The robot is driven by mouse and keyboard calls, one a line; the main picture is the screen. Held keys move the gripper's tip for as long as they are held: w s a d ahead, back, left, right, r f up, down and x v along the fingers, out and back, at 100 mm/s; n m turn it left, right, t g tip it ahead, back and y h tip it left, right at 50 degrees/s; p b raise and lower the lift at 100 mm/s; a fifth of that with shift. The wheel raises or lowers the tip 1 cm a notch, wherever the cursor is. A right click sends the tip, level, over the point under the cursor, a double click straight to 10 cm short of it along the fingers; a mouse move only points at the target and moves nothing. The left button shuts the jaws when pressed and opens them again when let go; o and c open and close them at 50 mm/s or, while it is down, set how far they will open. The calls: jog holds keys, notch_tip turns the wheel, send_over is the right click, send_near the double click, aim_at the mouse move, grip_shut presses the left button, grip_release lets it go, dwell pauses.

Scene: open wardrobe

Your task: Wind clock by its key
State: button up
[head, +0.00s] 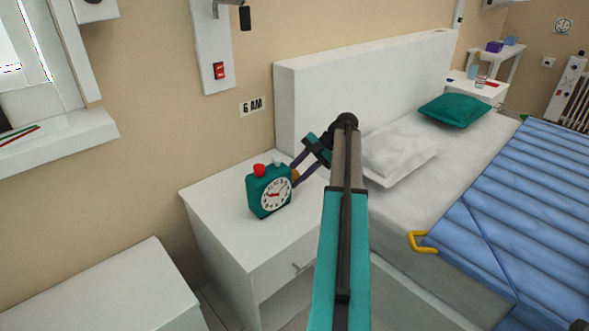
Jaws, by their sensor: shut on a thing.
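The teal clock (263,190) stands upright on the white nightstand (225,222), its white dial facing the camera. It has a red button and a pale knob on top. My gripper (295,176) reaches in from the right, with its fingers at the clock's right side. The fingers are shut on a small orange-brown piece there, which looks like the key (295,175). Most of the key is hidden by the fingers and the clock body.
A bed with a white headboard (350,75), pillows and a blue cover (530,190) stands right of the nightstand. A white cabinet top (110,290) is at lower left. A wall panel with a red switch (219,71) is above. The nightstand's front top is clear.

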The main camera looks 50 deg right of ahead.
jog(key=shift+r+m+g+p, duration=0.15)
jog(key=shift+m+g+p, duration=0.7)
jog(key=shift+p, duration=4.45)
jog(key=shift+r+m+g+p, duration=0.2)
jog(key=shift+g+p, duration=1.15)
jog(key=shift+p, duration=3.9)
jog(key=p, duration=0.2)
jog(key=shift+f+m+g+p, duration=0.1)
jog(key=shift+m+g+p, duration=0.15)
jog(key=shift+g+p, duration=0.05)
jog(key=shift+f+p, duration=0.25)
jog(key=shift+p, duration=1.05)
jog(key=o, duration=1.1)
jog(key=shift+c, duration=0.2)
jog(key=shift+r, duration=0.1)
